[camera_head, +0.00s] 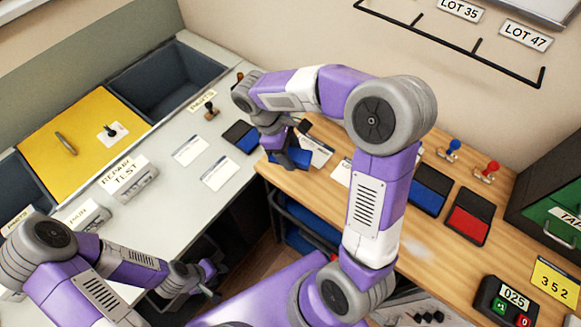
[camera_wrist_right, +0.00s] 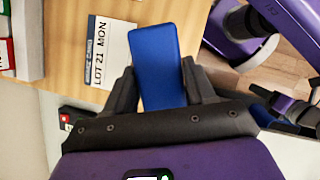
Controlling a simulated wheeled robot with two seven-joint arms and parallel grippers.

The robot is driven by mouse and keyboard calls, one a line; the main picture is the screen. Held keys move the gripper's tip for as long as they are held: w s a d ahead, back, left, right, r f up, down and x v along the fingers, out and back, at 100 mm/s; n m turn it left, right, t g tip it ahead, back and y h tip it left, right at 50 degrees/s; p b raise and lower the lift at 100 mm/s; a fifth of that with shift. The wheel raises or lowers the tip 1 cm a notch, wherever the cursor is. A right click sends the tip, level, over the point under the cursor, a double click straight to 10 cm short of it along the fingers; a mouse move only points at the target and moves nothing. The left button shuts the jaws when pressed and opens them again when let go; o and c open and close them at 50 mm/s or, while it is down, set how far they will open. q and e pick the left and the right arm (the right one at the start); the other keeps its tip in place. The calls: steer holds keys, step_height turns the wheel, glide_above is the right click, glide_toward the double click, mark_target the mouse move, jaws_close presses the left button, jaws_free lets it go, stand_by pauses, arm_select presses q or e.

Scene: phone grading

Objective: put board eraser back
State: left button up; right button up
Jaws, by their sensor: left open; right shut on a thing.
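My right gripper (camera_wrist_right: 165,90) is shut on a blue flat slab (camera_wrist_right: 158,62) with rounded corners. I cannot tell for sure that this slab is the board eraser. In the head view the slab (camera_head: 291,158) is at the left end of the wooden desk (camera_head: 420,262), with my right gripper (camera_head: 288,150) over it. I cannot tell whether the slab touches the desk. My left gripper (camera_head: 207,278) is open and empty, low beside the grey counter. A board's lower edge (camera_head: 545,8) shows at the top right, with a black rail (camera_head: 450,45) on the wall below it.
Cards, one a LOT 21 MON card (camera_wrist_right: 108,50), lie near the slab. A blue ink pad (camera_head: 430,188), a red ink pad (camera_head: 471,213) and stamps (camera_head: 487,172) stand on the desk's right. A keypad box (camera_head: 509,301) is in front. A grey counter (camera_head: 185,205) is on the left.

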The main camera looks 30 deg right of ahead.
mark_target(296, 173)
step_height(296, 173, down, 7)
steer(key=shift+r+b, duration=0.15)
steer(key=shift+b, duration=0.55)
steer(key=shift+r, duration=0.1)
steer(key=o, duration=0.9)
steer(key=shift+o, duration=0.2)
steer(key=p+v, duration=0.3)
steer(key=v, duration=0.9)
